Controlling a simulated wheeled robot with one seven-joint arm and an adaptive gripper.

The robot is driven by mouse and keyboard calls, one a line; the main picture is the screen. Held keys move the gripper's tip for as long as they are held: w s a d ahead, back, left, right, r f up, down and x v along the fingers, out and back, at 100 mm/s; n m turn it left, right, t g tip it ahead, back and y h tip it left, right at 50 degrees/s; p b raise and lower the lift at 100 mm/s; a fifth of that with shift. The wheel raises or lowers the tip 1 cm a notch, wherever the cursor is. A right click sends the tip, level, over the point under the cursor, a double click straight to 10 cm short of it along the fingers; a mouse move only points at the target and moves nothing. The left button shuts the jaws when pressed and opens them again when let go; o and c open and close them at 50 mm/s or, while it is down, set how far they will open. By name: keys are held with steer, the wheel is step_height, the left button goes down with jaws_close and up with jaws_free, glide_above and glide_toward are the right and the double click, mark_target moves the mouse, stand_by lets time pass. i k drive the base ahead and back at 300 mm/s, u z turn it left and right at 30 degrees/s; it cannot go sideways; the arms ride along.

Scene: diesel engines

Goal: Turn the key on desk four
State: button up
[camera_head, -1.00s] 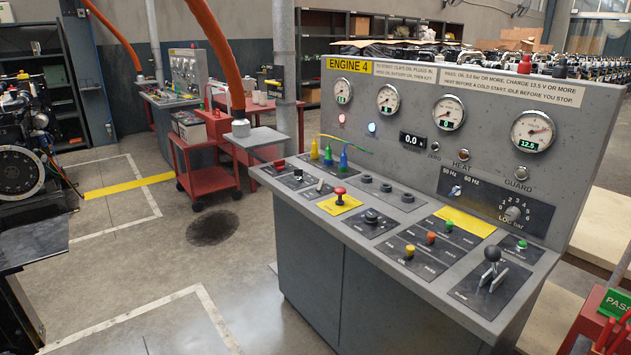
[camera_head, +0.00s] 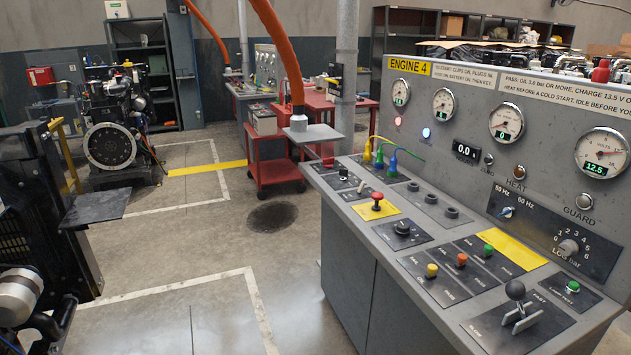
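Desk four is the grey console (camera_head: 345,290) at right, with a yellow "ENGINE 4" label (camera_head: 409,66) on its upright panel. On its sloping top, a black rotary switch (camera_head: 402,229) sits on a dark plate; it may be the key, but its marks are too small to read. A red mushroom button (camera_head: 377,197) on a yellow plate is just behind it. Yellow, orange and green buttons (camera_head: 461,260) and a black-balled lever (camera_head: 516,291) are nearer. Green, blue and yellow plugs (camera_head: 379,155) stand at the far end. My gripper is not in view.
An engine (camera_head: 110,145) stands at far left, and dark machinery (camera_head: 45,215) is close at left. A red trolley (camera_head: 272,165) and a post (camera_head: 344,90) stand beyond the desk. The floor (camera_head: 190,300) left of the desk is open, with white lines and a dark stain.

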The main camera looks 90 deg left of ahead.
mark_target(344, 172)
steer(key=u, duration=2.6)
steer(key=i, duration=0.5)
steer(key=u, duration=0.1)
steer(key=k, duration=0.2)
steer(key=u, duration=0.7)
